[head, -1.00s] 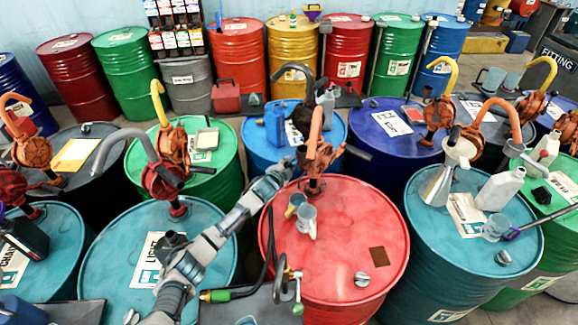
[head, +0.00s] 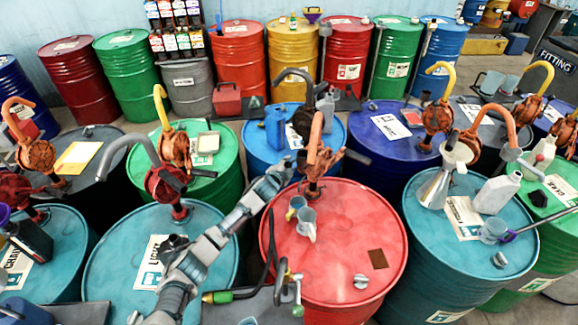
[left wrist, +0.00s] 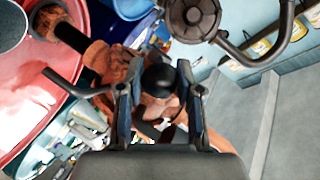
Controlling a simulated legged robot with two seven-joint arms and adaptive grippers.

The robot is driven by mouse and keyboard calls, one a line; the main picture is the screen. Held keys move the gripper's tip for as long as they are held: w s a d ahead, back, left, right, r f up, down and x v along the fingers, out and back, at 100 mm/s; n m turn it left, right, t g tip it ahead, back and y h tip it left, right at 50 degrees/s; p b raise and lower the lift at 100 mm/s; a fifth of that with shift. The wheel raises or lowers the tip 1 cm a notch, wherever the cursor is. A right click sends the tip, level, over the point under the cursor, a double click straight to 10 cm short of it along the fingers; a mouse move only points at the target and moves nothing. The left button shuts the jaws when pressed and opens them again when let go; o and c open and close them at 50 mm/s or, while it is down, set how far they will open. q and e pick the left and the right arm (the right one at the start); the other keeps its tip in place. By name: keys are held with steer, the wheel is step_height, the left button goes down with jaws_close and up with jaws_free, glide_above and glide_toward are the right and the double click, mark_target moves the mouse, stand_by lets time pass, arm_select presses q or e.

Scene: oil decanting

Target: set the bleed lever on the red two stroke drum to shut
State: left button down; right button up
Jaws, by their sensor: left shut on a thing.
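The red drum (head: 345,215) stands at the middle front in the head view, with an orange-brown pump (head: 318,160) at its back edge. My left gripper (head: 288,168) reaches the pump's left side. In the left wrist view, my left gripper (left wrist: 158,88) is shut around a round black knob (left wrist: 160,78), with orange pump parts behind it. I cannot tell the knob's lever setting, since the fingers and pump hide most of it. The red drum top (left wrist: 40,90) shows at the left of that view. My right gripper is not in view.
Two grey mugs (head: 305,222) and a silver cap (head: 360,281) are on the red drum. A hose with a green fitting (head: 218,297) lies at its front left.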

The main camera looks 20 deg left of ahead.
arm_select(q)
steer(key=c, duration=0.9)
jaws_free()
steer(key=shift+w+a+r, duration=0.1)
steer(key=shift+r, duration=0.15)
steer(key=shift+o, duration=0.8)
steer(key=shift+a+f, duration=0.1)
steer(key=shift+f, duration=0.15)
steer(key=shift+s+a+r, duration=0.1)
steer(key=shift+s, duration=0.5)
steer(key=v, duration=1)
steer(key=shift+s, duration=0.3)
steer(key=shift+r, duration=0.1)
